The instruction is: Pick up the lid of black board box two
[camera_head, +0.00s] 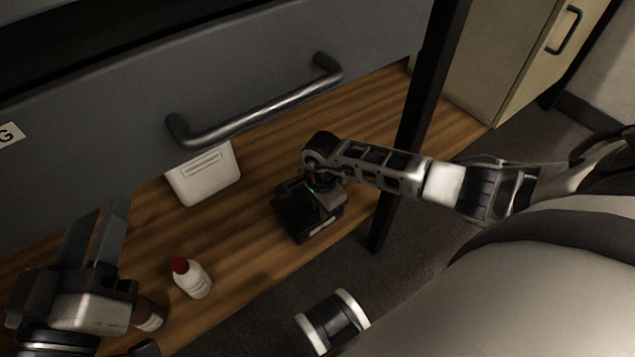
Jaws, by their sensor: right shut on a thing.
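A small black box (294,223) with a pale label on its near side stands on the wooden shelf, right of centre. My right gripper (308,190) reaches in from the right and points down at the top of this box. It is shut on the box's lid; its fingertips are partly hidden by the gripper body. I cannot tell whether the lid is apart from the box. My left gripper (98,230) is at the lower left, over the shelf, open and empty, with its two fingers pointing away.
A grey drawer front with a bar handle (255,112) overhangs the shelf. A white container (205,178), a red-capped white bottle (192,279) and a brown bottle (148,317) stand left of the box. A dark table leg (383,222) rises close to my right arm.

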